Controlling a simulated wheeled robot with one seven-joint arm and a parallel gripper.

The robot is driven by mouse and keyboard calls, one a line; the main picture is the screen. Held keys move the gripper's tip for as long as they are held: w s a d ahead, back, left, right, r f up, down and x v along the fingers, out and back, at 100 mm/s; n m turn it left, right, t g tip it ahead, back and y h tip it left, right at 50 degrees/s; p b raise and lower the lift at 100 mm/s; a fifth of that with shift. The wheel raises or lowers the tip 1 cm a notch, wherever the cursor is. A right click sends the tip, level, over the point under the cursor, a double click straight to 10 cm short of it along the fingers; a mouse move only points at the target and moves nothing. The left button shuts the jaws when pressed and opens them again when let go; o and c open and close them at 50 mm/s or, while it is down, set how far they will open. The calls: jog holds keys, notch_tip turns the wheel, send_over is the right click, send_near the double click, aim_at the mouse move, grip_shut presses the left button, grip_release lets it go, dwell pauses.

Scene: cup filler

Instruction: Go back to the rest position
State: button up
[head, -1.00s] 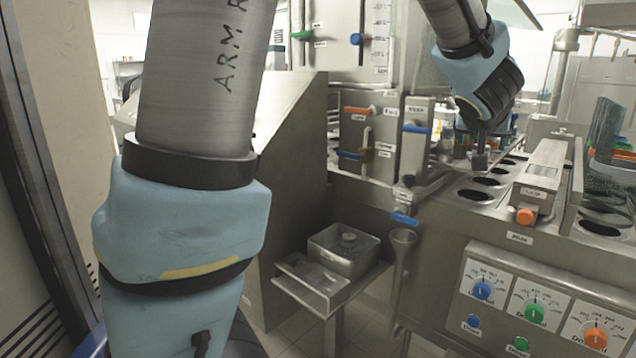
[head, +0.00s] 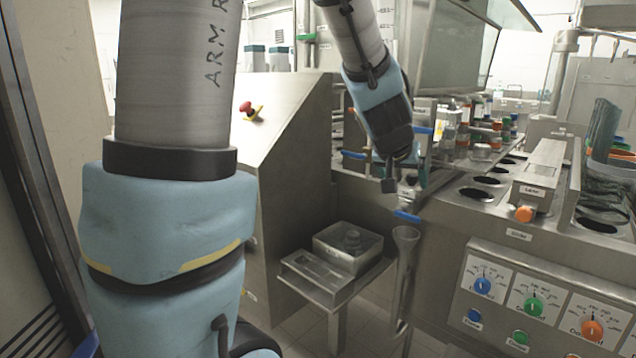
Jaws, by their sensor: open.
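My gripper (head: 391,178) hangs at the end of my arm in the upper middle of the head view, fingers down. It is open and holds nothing that I can see. It is in front of the steel cup filler's valve area, above the funnel (head: 405,236) and a little to its left. My upper arm fills the left of the view. Part of the valve panel is hidden behind my wrist.
A sloped steel cabinet (head: 290,170) with a red emergency button (head: 247,108) stands left of my gripper. A low steel stand (head: 325,275) is below. To the right are the round cup openings (head: 476,194), bottles (head: 480,135) and a dial panel (head: 535,305).

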jog(key=s+a+f+n+g+y, duration=0.1)
jog(key=s+a+f+g, duration=0.1)
jog(key=a, duration=0.6)
jog(key=s+a+f+n+g+y, duration=0.1)
jog(key=s+a+f+g+y, duration=0.1)
jog(key=s+a+f, duration=0.3)
jog(key=s+a+f+n+g+y, duration=0.1)
jog(key=s+a+f, duration=0.3)
jog(key=a, duration=0.8)
jog(key=shift+s+n+g+y+p, duration=0.3)
jog(key=shift+s+n+g, duration=0.25)
jog(key=shift+s, duration=0.4)
